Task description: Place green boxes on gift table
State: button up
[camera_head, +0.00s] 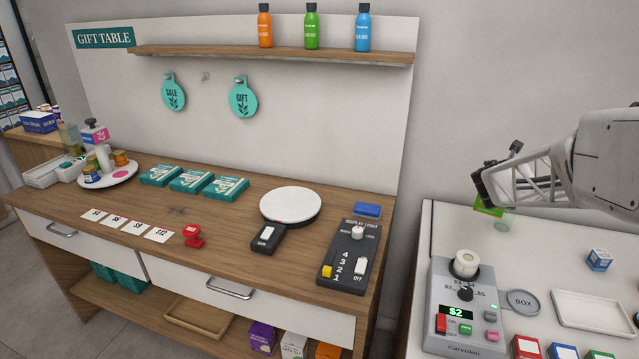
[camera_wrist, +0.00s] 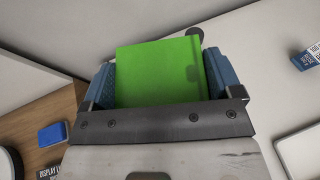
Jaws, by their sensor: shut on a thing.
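My gripper (camera_head: 487,197) is above the back left part of the white counter (camera_head: 540,245) on the right. It is shut on a green box (camera_head: 489,210). In the wrist view the green box (camera_wrist: 160,72) lies between the two blue finger pads. The gift table (camera_head: 232,217) has a wooden top and stands left of the counter, across a gap. Three flat teal packages (camera_head: 190,180) lie in a row on it. Another green-topped box (camera_head: 562,351) is at the counter's bottom edge, partly cut off by the frame.
A round white plate (camera_head: 291,203), a display light panel (camera_head: 347,255) and a blue block (camera_head: 367,210) occupy the table's right side. A shelf (camera_head: 270,54) with three bottles hangs above. The counter holds a grey device (camera_head: 462,305), a blue-white box (camera_head: 598,260) and a tray (camera_head: 595,312).

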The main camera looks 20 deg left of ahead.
jog(key=s+a+f+n+y, duration=0.1)
jog(key=s+a+n+y, duration=0.15)
jog(key=a, duration=1.65)
jog(key=s+a+f+n+y, duration=0.1)
jog(key=s+a+y, duration=0.15)
jog(key=a, duration=1.75)
jog(key=s+a+f, duration=0.3)
jog(key=s+a, duration=0.9)
jog(key=s, duration=0.1)
jog(key=s+a+f+h, duration=0.1)
jog(key=s+a+f, duration=0.2)
jog(key=s+a, duration=0.9)
jog(key=shift+s+a+t+h, duration=0.3)
jog(key=shift+s+a, duration=0.05)
jog(key=shift+s, duration=0.15)
jog(key=shift+w+a+m, duration=0.1)
jog(key=shift+m, duration=0.15)
jog(key=w+a+f, duration=0.1)
jog(key=w+a, duration=0.9)
jog(key=a, duration=0.1)
jog(key=shift+w+a+f, duration=0.25)
jog(key=shift+w, duration=0.1)
jog(key=shift+f, duration=1.8)
jog(key=shift+f, duration=0.15)
